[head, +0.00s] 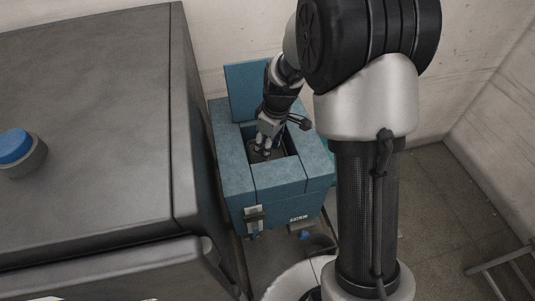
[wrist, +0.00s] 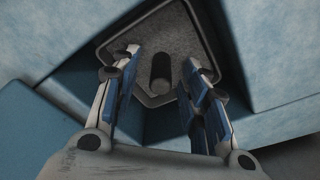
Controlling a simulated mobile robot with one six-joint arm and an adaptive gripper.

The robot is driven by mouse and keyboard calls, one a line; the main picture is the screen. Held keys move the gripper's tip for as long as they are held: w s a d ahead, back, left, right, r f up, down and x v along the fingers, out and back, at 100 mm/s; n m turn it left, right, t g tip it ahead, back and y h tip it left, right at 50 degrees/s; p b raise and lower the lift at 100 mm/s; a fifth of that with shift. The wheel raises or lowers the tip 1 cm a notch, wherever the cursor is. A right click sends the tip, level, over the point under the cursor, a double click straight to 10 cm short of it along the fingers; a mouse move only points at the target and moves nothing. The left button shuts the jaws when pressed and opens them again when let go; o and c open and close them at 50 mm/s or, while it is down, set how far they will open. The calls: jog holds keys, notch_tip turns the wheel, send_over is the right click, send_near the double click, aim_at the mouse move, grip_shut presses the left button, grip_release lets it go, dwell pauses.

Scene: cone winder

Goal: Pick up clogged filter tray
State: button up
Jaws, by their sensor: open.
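The filter tray (wrist: 184,32) lies inside the square opening of a blue box. In the wrist view it is a grey, speckled plate with a dark raised rim, and a dark round handle (wrist: 162,72) stands up from it. My gripper (wrist: 161,58) is open, with one finger on each side of the handle and a visible gap on both sides. In the head view my gripper (head: 263,150) reaches down into the opening, and little of the tray shows there.
The blue box (head: 236,182) has its lid (head: 247,88) raised at the back and a latch (head: 254,218) on its front. Its walls closely surround my fingers. A large dark grey cabinet (head: 95,110) with a blue button (head: 14,146) stands at left. Open floor shows at right.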

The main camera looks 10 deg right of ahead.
jog(key=shift+f, duration=0.25)
jog(key=shift+c, duration=0.5)
jog(key=shift+r, duration=0.1)
grip_shut()
